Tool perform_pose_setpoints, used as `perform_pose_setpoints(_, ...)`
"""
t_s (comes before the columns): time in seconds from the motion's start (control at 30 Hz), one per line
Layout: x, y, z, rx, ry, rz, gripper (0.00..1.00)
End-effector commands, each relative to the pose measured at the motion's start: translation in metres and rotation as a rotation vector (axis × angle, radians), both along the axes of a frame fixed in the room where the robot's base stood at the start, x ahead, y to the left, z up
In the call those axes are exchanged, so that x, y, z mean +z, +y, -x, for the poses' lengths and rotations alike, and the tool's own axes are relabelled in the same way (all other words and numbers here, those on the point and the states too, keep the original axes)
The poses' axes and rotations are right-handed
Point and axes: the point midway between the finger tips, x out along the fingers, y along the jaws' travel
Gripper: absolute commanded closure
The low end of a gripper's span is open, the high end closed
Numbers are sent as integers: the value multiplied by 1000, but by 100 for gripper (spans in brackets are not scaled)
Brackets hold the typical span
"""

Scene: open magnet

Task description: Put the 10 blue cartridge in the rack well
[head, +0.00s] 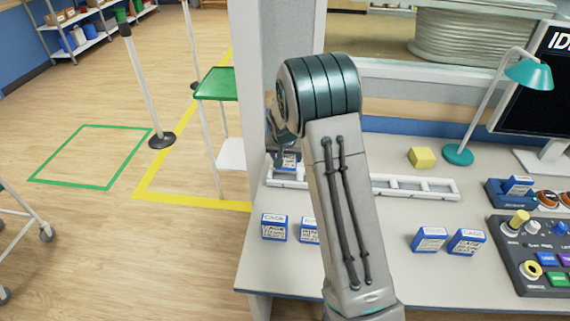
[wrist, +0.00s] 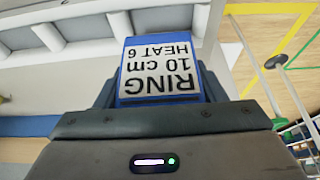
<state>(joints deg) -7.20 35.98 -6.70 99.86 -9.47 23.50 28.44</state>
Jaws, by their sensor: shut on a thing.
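The blue cartridge (wrist: 160,72), its white label reading "RING 10 cm HEAT 6", sits between the fingers of my gripper (wrist: 158,92) in the wrist view. My gripper is shut on it. In the head view the cartridge (head: 287,162) shows at the left end of the white rack (head: 415,194), partly hidden by my arm. The rack has a row of open wells; its middle is behind my arm. In the wrist view the rack (wrist: 95,18) runs along the top left, beyond the cartridge. I cannot tell whether the cartridge touches it.
Blue cartridges stand on the desk in front of the rack, at left (head: 273,227) and right (head: 466,242). Another (head: 518,186) sits in a blue dock. A yellow block (head: 422,158) and teal lamp (head: 458,155) are behind. A control panel (head: 530,255) is at right. A pillar rises at left.

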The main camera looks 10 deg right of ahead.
Motion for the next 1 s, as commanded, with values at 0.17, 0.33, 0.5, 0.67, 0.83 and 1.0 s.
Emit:
perform_pose_setpoints(0.17, -8, 6, -2, -1, 0, 0, 61)
perform_pose_setpoints(0.33, -31, 6, -1, -1, 3, 1, 61)
perform_pose_setpoints(0.5, -44, 6, -2, -1, -1, 0, 61)
perform_pose_setpoints(0.67, -44, 6, -2, -1, -1, 0, 61)
perform_pose_setpoints(0.83, -47, 6, -2, -1, -1, 0, 31)
perform_pose_setpoints(1.0, -47, 6, -2, -1, -1, 0, 15)
